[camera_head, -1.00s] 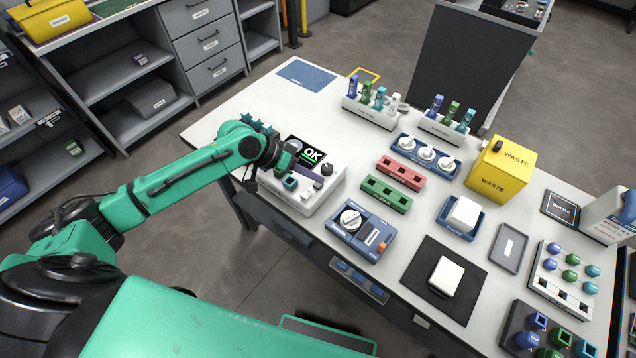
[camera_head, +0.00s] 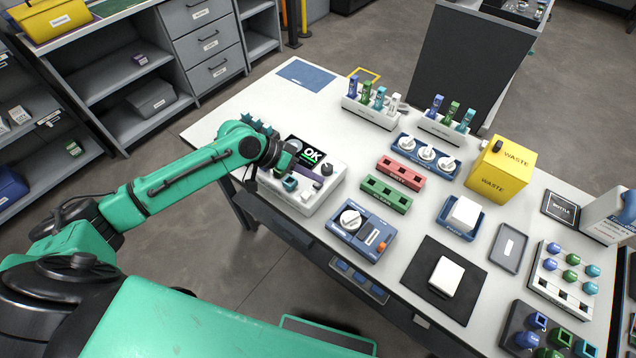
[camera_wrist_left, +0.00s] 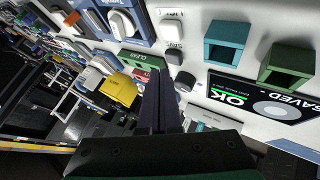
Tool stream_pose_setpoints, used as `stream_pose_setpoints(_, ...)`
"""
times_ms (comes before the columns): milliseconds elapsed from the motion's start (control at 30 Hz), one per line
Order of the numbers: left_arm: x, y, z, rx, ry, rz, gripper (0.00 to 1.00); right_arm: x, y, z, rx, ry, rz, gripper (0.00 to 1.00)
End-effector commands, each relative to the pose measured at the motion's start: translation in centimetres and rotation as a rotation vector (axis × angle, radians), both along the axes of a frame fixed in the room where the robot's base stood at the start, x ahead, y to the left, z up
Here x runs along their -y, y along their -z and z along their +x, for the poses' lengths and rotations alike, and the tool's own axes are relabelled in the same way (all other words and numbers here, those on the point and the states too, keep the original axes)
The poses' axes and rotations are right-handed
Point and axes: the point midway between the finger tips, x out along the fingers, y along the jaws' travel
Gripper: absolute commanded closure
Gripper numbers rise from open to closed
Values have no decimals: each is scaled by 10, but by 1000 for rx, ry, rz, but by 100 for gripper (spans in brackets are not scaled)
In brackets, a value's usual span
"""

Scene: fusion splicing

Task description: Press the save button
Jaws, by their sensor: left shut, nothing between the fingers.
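The white splicer (camera_head: 318,200) stands at the table's left end; its screen (camera_head: 308,152) reads OK. In the left wrist view the screen (camera_wrist_left: 262,98) shows "SAVED" and OK. My left gripper (camera_head: 316,178) is shut and empty, its dark fingers low over the splicer. In the left wrist view the fingertips (camera_wrist_left: 164,78) are beside a dark round knob (camera_wrist_left: 185,81). A white button (camera_wrist_left: 172,31) shows beyond the tips, with small labels around it that I cannot read surely. Whether the fingertips touch a button is unclear. My right gripper is out of view.
Teal (camera_wrist_left: 226,40) and green (camera_wrist_left: 288,62) blocks stand on the splicer near the fingers. Right of it are a blue device with a white dial (camera_head: 362,232), a green rack (camera_head: 386,194) and a red rack (camera_head: 400,173). A yellow waste box (camera_head: 502,169) stands farther right.

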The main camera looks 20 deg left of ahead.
Motion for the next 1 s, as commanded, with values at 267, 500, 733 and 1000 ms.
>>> stream_pose_setpoints(267, 0, 7, 0, -1, -1, 0, 100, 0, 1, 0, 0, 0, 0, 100)
stream_pose_setpoints(500, 0, 8, 0, 0, 0, 0, 100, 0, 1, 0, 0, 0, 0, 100)
stream_pose_setpoints(733, 0, 10, 0, 0, 0, 0, 100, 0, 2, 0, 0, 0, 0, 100)
stream_pose_setpoints(1000, 0, 13, 0, 0, 0, 0, 100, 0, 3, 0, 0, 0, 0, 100)
